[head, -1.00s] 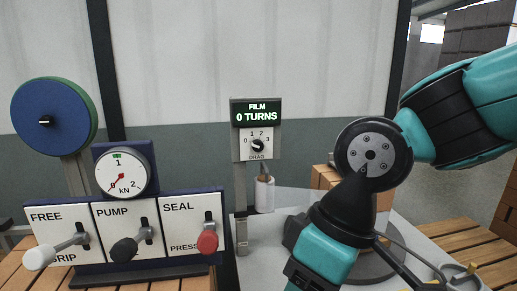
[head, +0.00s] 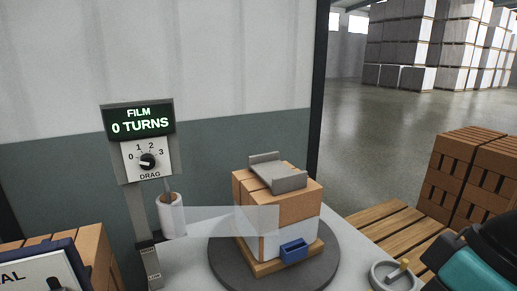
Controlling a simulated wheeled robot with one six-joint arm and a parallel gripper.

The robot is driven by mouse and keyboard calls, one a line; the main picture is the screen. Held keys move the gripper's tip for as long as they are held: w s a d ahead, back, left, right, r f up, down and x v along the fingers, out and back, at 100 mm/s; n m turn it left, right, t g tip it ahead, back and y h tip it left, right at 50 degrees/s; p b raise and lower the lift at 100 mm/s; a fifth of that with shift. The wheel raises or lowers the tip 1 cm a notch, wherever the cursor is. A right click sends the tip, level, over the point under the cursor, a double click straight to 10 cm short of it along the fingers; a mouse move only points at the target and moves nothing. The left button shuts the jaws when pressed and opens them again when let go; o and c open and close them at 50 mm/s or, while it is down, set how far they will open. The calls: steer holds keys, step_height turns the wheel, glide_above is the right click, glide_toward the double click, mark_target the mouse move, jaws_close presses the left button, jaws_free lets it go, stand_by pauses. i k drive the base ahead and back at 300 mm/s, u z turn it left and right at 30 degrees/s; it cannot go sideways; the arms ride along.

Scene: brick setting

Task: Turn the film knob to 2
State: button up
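The film knob (head: 147,161) is a small black dial on a white plate marked 0, 1, 2, 3, with DRAG below. Its pointer seems to face the 0 side, but it is too small to be sure. The display (head: 139,119) above it reads FILM, 0 TURNS. A white film roll (head: 171,215) hangs below on the post, and a clear film sheet stretches from it to a brick stack (head: 270,205). My gripper is out of view; only teal and black parts of my arm show at the lower right. Nothing touches the knob.
The stack stands on a dark round turntable (head: 225,272) with a grey plate (head: 276,172) on top and a blue clip (head: 294,250) on its side. A grey dish (head: 392,276) lies near my arm. Brick piles (head: 470,175) stand at right. A panel (head: 45,277) is at lower left.

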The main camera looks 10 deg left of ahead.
mark_target(147, 162)
steer(key=z, duration=0.75)
steer(key=k, duration=0.45)
steer(key=u, duration=1.3)
steer(key=i, duration=0.5)
